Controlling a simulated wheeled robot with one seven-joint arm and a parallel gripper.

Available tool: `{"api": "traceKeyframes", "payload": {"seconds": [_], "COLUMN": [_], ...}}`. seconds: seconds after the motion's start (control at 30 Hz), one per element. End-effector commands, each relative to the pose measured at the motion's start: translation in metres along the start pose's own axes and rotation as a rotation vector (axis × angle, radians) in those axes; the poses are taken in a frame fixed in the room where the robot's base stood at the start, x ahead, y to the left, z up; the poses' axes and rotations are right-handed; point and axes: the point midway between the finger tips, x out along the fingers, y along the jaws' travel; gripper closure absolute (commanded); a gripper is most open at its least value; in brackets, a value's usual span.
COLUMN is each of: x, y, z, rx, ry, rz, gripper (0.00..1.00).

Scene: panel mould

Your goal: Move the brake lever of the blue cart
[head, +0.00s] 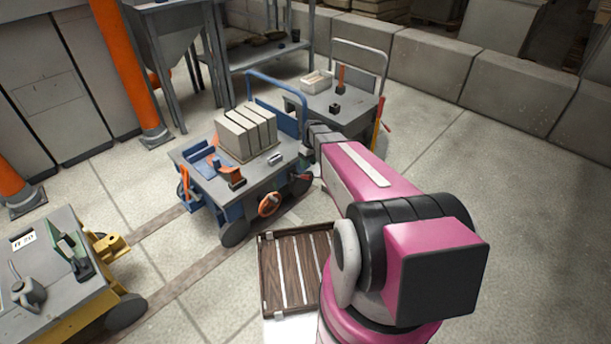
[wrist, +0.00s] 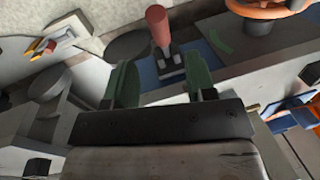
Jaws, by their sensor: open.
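The blue cart (head: 232,208) stands left of my arm in the head view, with a grey top. Its brake lever, with a red grip (wrist: 158,26) and a dark grey base, shows at the top middle of the wrist view. The lever appears just beyond the fingertips, in line with the gap; I cannot tell the exact distance.
An orange handwheel (head: 269,204) is on the cart's side, and pale blocks (head: 246,132) stand on its top. A grey cart (head: 340,108) with a red-and-yellow lever (head: 380,126) is behind. A slatted wooden pallet (head: 266,285) lies in front. Floor at right is clear.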

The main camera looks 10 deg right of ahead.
Motion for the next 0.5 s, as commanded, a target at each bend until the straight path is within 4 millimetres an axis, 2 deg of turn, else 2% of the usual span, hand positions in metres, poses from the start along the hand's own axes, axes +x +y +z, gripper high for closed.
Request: {"api": "traceKeyframes", "payload": {"seconds": [0.2, 0.5], "x": [0.042, 0.079], "y": [0.001, 0.0], "z": [-0.001, -0.001], "rx": [0.001, 0.001], "ry": [-0.002, -0.001], "rz": [-0.001, 0.0], "gripper": [0.49, 0.49]}}
